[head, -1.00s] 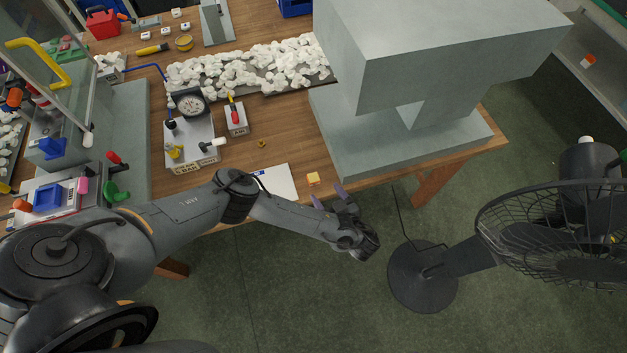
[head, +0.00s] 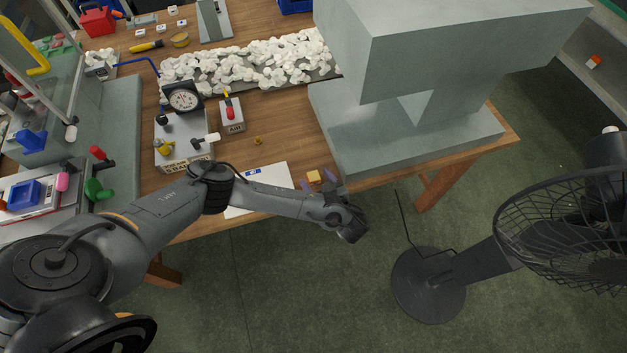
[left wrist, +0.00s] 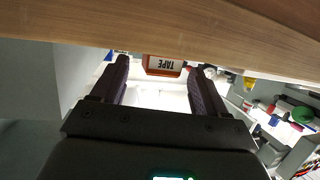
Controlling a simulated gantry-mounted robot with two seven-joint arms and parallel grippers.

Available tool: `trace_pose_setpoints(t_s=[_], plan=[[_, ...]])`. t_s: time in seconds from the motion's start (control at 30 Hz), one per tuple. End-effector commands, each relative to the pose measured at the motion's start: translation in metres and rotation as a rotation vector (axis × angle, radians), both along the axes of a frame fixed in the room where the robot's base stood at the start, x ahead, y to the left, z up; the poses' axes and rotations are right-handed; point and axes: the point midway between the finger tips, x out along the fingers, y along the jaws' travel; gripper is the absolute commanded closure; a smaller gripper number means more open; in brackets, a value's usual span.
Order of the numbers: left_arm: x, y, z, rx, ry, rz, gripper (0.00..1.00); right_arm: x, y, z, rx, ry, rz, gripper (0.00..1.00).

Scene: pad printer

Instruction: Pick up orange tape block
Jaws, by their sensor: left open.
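The orange tape block (head: 313,177) lies near the front edge of the wooden table, beside a white sheet. In the left wrist view the tape block (left wrist: 163,66) shows a white face with the word TAPE and an orange rim. My left gripper (head: 317,182) is open at the table's front edge, its two purple-grey fingers on either side of the block in the head view. In the left wrist view the block appears between the fingertips, nearer the right one; contact cannot be told. My right gripper is out of view.
A large grey machine (head: 400,140) stands close right of the block. The white sheet (head: 270,178) lies to the left. A gauge box (head: 183,145) and small switch box (head: 231,115) stand farther back. A black fan (head: 570,225) stands on the floor at right.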

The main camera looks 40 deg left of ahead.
Motion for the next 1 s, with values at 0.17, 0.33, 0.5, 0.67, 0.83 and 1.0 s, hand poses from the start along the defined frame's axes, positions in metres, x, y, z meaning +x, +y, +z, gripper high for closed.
trace_pose_setpoints(t_s=[0.17, 0.33, 0.5, 0.67, 0.83, 1.0], plan=[[0.0005, 0.0013, 0.0004, 0.000, 0.000, -0.001, 0.26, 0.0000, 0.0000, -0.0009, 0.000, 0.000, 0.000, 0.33], [0.0004, 0.0012, 0.0004, 0.000, 0.000, -0.001, 0.35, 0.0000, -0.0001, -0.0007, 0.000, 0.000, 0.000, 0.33], [0.0004, 0.0012, 0.0003, 0.000, 0.000, -0.001, 0.61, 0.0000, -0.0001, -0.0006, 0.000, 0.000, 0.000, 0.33], [0.0004, 0.0012, 0.0002, 0.000, 0.000, -0.001, 0.86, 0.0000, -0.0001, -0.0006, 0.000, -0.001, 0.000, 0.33], [0.0005, 0.0011, 0.0002, 0.000, 0.000, -0.001, 0.90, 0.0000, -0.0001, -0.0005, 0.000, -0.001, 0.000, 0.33], [0.0005, 0.0010, 0.0019, 0.000, 0.000, -0.001, 0.90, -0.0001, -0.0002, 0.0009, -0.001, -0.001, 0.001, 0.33]])
